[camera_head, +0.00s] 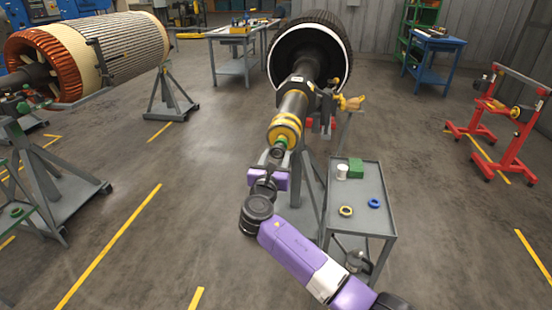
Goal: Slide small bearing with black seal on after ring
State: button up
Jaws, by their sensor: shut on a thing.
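The rotor shaft (291,103) points toward me from the large dark rotor at the centre back. A yellow ring-shaped part (285,127) sits around the shaft near its close end, with a bit of green just in front of it. My gripper (277,153) is at the shaft's close end, in line with it. It is shut on a small dark round part, which looks like the small bearing with black seal. The part is tiny and partly hidden by the gripper, so I cannot tell whether it is around the shaft or just in front of it.
A grey trolley (340,243) stands right of my arm. It holds a yellow ring (345,211), a blue ring (374,203), a green box (356,168) and a white can (342,172). A stand leg is close beside the trolley. Open floor lies to the left.

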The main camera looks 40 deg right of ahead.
aim_at(278, 152)
jog(key=shift+x, duration=0.9)
jog(key=shift+w+d+b, duration=0.25)
jog(key=shift+d+b, duration=0.05)
jog(key=shift+b, duration=0.05)
jog(key=shift+w+d, duration=0.25)
jog(key=shift+d, duration=0.1)
dwell(0.3)
jog(key=o, duration=1.8)
jog(key=shift+a, duration=0.1)
jog(key=shift+p+v, duration=1.5)
jog(key=shift+v, duration=0.35)
jog(key=shift+p+v, duration=1.55)
jog(key=shift+v, duration=1.1)
